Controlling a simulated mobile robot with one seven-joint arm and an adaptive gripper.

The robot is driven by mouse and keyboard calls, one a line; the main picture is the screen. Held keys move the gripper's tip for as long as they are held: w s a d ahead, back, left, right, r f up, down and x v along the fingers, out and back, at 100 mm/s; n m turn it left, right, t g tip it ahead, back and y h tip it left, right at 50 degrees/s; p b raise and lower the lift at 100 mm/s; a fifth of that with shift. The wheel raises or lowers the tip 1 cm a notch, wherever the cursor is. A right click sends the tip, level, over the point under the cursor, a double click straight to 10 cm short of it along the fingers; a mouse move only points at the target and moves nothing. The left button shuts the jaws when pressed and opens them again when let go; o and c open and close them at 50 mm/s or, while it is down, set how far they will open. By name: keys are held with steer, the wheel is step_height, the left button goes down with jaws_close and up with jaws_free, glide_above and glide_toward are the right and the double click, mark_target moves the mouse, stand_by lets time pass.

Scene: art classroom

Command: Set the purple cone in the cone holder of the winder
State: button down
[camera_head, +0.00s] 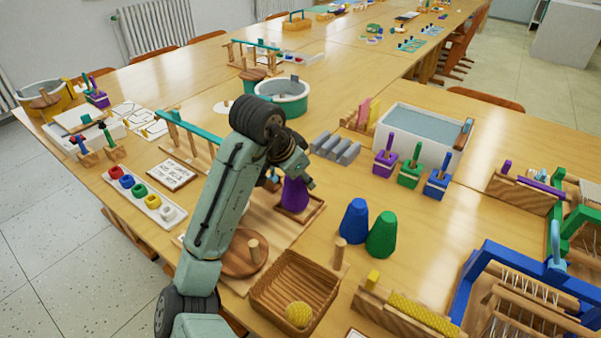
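The purple cone (295,196) stands upright, narrow end up, in or just above a shallow wooden tray (316,213) near the middle of the table. My gripper (296,178) is at the cone's top. My wrist and arm cover part of the view, so I cannot tell whether the fingers are closed on the cone. A round wooden base with an upright peg (253,250) lies at the lower left of the cone, partly behind my arm. I cannot tell for sure which piece is the winder's cone holder.
A blue cone (354,221) and a green cone (382,236) stand to the right. A wooden post (339,251) stands near the basket. A blue loom (465,285) is at lower right.

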steer(key=shift+d+r+p, duration=0.35)
steer(key=shift+d+p, duration=0.05)
steer(key=shift+d, duration=0.15)
steer(key=r+p, duration=0.2)
steer(key=r, duration=0.1)
steer(key=shift+w+d+p, duration=0.15)
steer(key=shift+d+p, duration=0.05)
steer(key=shift+p, duration=0.1)
